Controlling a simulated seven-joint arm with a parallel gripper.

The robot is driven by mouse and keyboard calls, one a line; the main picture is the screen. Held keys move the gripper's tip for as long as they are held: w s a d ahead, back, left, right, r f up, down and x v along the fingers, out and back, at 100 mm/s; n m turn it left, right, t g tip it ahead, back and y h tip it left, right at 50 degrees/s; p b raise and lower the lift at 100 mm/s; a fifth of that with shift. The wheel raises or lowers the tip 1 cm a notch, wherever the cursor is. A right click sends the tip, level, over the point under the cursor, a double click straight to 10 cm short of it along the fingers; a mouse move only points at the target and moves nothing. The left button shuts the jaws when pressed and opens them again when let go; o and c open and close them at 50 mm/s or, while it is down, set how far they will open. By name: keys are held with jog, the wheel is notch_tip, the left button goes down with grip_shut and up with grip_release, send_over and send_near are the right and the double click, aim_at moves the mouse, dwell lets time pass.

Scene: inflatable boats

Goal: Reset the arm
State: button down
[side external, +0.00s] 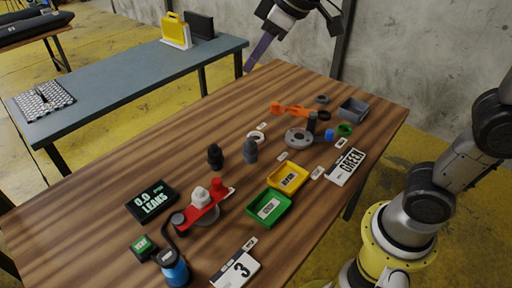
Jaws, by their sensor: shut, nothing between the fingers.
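My gripper (250,66) is at the top of the side external view, above the back edge of the wooden table (130,165). Its dark wrist (290,12) is cut off by the top of the picture. A long purple part reaches down and left from the wrist, and it appears closed, with nothing held. The gripper is apart from all the objects on the table.
The table holds green (268,206) and yellow (288,177) trays, a red fixture (202,206), a blue bottle (174,268), an orange tool (291,109), a grey bin (353,110) and dark fittings (215,156). A grey bench (130,85) stands behind. The table's left back is clear.

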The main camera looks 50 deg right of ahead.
jog(key=s+d+f+m+h, duration=0.1)
jog(key=s+d, duration=0.2)
jog(key=s, duration=0.3)
jog(key=s+d+f+m, duration=0.1)
jog(key=s+d+m, duration=0.15)
jog(key=s, duration=0.35)
jog(key=s+d+f+m, duration=0.2)
jog(key=s+f, duration=0.6)
jog(key=shift+d+f+h, duration=0.25)
jog(key=shift+d+h, duration=0.05)
jog(key=shift+d, duration=0.05)
jog(key=c, duration=1.6)
grip_release()
jog(key=shift+s, duration=0.1)
